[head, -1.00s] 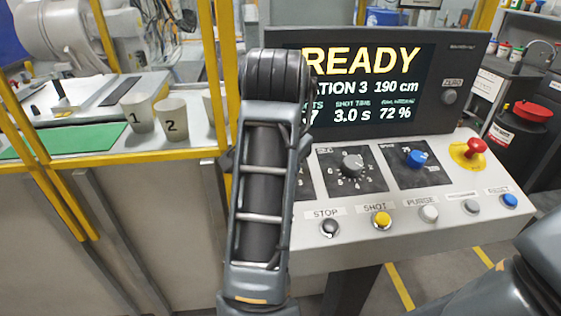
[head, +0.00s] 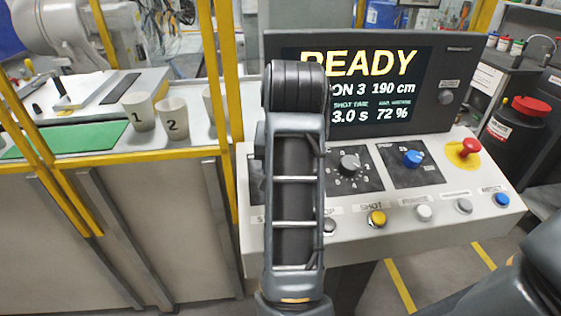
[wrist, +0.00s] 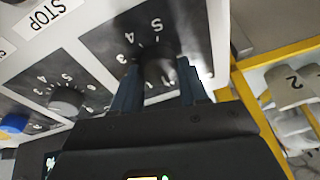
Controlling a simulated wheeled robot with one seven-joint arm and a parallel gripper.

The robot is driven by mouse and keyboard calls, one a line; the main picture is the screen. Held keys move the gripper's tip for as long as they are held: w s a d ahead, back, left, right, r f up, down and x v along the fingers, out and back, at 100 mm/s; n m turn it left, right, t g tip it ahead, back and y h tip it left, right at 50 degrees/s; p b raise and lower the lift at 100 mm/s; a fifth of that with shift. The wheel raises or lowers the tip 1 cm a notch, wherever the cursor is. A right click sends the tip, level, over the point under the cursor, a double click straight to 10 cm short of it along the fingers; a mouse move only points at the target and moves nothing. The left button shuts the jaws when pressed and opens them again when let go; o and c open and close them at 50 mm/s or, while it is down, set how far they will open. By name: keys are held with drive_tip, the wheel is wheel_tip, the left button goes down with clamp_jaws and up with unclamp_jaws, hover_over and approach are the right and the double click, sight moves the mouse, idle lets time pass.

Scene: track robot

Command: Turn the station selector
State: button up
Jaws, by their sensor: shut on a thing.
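The station selector (wrist: 159,72) is a dark round knob on a black plate with white numerals, seen in the wrist view. My gripper (wrist: 160,86) is shut on this knob, one finger on each side. In the head view my arm covers the knob and gripper; only a strip of its dark plate (head: 256,180) shows left of the arm. The display (head: 385,85) reads READY, with "ION 3" and "190 cm" below; its left part is hidden.
To the right are a grey knob (head: 349,163), a blue knob (head: 413,158) and a red emergency button (head: 469,147). A row of push buttons, including yellow SHOT (head: 376,218), runs along the front. Yellow posts (head: 217,80) and numbered cups (head: 173,118) stand left.

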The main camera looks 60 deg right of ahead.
idle(0.4)
drive_tip(key=o, duration=1)
drive_tip(key=shift+o, duration=0.2)
